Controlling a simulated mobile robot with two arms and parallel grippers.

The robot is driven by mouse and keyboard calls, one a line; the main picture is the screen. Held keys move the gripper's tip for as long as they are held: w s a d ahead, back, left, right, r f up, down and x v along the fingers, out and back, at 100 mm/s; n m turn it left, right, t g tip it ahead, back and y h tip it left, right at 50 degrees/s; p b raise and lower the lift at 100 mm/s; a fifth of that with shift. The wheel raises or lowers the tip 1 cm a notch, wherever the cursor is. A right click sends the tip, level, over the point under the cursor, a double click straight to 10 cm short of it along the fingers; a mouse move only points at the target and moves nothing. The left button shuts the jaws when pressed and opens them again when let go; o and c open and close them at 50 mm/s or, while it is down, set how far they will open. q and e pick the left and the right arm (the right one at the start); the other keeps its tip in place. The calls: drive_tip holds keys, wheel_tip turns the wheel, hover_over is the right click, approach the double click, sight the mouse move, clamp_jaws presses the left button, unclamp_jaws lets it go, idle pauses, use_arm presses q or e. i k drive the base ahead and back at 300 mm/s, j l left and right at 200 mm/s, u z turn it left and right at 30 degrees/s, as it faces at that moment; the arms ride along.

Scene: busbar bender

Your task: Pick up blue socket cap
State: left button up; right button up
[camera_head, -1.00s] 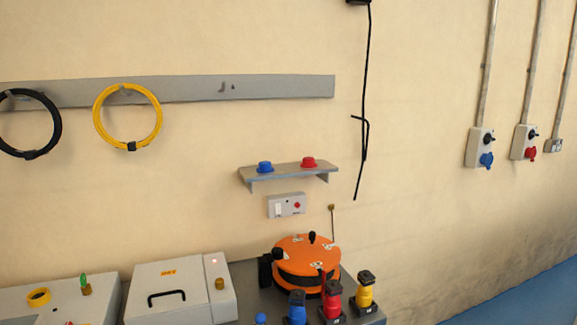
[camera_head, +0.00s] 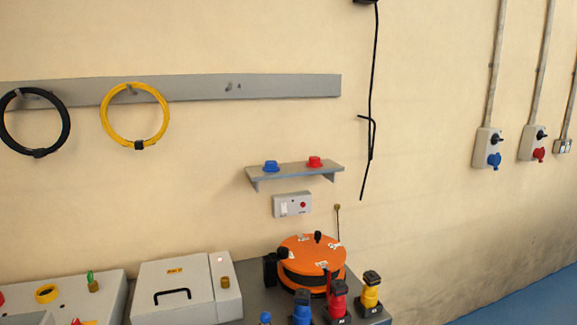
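A blue socket cap (camera_head: 271,166) sits upright on the left part of a small grey wall shelf (camera_head: 292,174). A similar red cap (camera_head: 315,162) sits to its right on the same shelf, apart from it. Neither of my grippers is in the head view, so their state does not show.
Below the shelf are a grey switch box (camera_head: 292,205) and a bench with an orange cable reel (camera_head: 311,262), a white box (camera_head: 186,288) and blue, red and yellow plugs (camera_head: 338,300). Black (camera_head: 35,152) and yellow (camera_head: 135,146) cable coils hang left. A black cable (camera_head: 373,90) hangs right of the shelf.

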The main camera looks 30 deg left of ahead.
sight(272, 166)
drive_tip(key=i+l+u, duration=0.1)
drive_tip(key=u, duration=0.35)
drive_tip(key=l+u, duration=0.15)
drive_tip(key=u, duration=0.35)
drive_tip(key=i+l+u, duration=0.25)
drive_tip(key=l, duration=0.4)
drive_tip(key=l+u, duration=0.3)
drive_tip(key=l, duration=0.35)
drive_tip(key=l+u, duration=0.25)
drive_tip(key=l, duration=0.45)
drive_tip(key=i, duration=0.05)
